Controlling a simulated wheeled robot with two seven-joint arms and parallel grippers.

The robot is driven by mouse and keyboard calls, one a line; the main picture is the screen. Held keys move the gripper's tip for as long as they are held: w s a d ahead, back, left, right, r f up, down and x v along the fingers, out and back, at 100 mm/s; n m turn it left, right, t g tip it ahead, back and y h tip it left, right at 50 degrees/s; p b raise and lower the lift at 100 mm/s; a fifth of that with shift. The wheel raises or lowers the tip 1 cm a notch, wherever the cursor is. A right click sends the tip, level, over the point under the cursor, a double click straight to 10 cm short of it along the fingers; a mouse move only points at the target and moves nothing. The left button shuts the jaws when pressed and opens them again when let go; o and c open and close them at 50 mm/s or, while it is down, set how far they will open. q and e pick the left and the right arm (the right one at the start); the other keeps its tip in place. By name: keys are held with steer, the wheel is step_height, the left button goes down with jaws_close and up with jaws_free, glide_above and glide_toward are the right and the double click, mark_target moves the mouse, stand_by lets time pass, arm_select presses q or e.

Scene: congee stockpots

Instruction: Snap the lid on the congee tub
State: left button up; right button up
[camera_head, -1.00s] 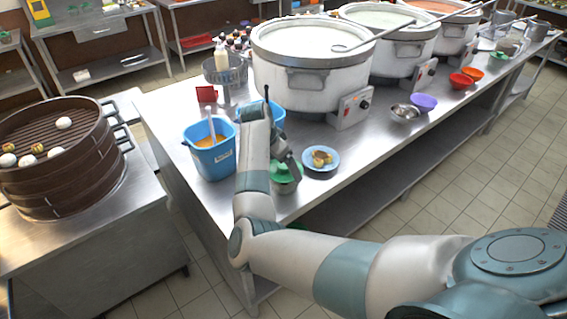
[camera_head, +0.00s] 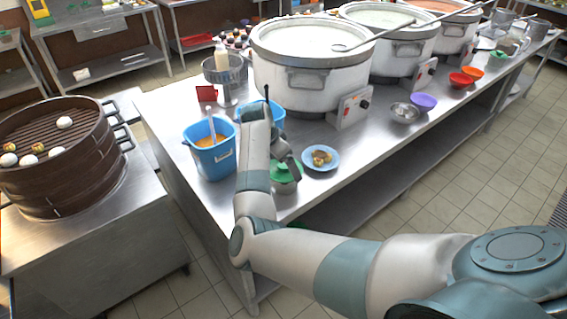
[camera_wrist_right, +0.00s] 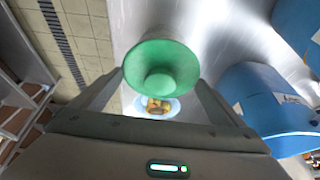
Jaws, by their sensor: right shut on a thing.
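A round green lid (camera_head: 285,171) is at the top of a small pale tub (camera_head: 285,187) near the front edge of the steel counter. In the right wrist view the lid (camera_wrist_right: 162,62) shows from above with a raised round middle. I cannot tell whether the lid is fully seated. My left gripper is not in view.
A blue plate (camera_head: 320,158) with food lies just right of the tub. Blue buckets (camera_head: 213,160) stand to the left and behind my right arm. Large stockpots (camera_head: 310,85) stand behind. The counter's front edge (camera_head: 345,178) is close by.

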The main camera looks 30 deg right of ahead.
stand_by(0.4)
steer(key=o, duration=0.7)
steer(key=shift+r, duration=0.1)
steer(key=shift+r+p, duration=3.3)
steer(key=shift+r, duration=0.1)
jaws_close()
steer(key=shift+f+b, duration=1.2)
steer(key=shift+f, duration=1.25)
steer(key=shift+r, duration=0.2)
